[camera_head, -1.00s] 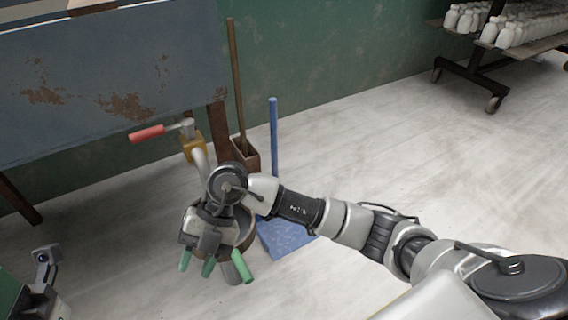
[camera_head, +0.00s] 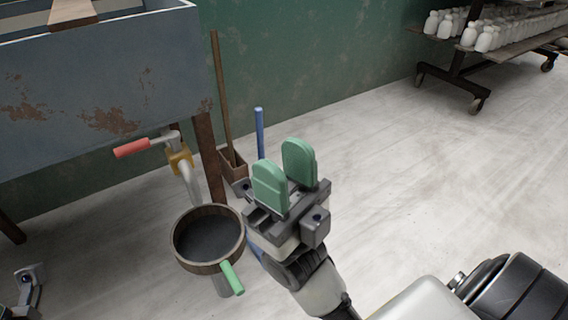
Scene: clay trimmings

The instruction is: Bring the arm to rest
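My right gripper (camera_head: 285,174) stands near the middle of the head view, fingers pointing up. Its two green finger pads are apart with nothing between them. It is to the right of a round pan (camera_head: 208,238) with a wooden-looking rim and a green handle (camera_head: 232,277). Gripper and pan look apart, though the wrist comes close to the pan's right side.
A rusty blue-grey tank (camera_head: 100,90) stands at upper left, with a red-handled valve (camera_head: 132,148) and pipe above the pan. A wheeled rack (camera_head: 460,70) of white bottles is at upper right. The right floor is clear.

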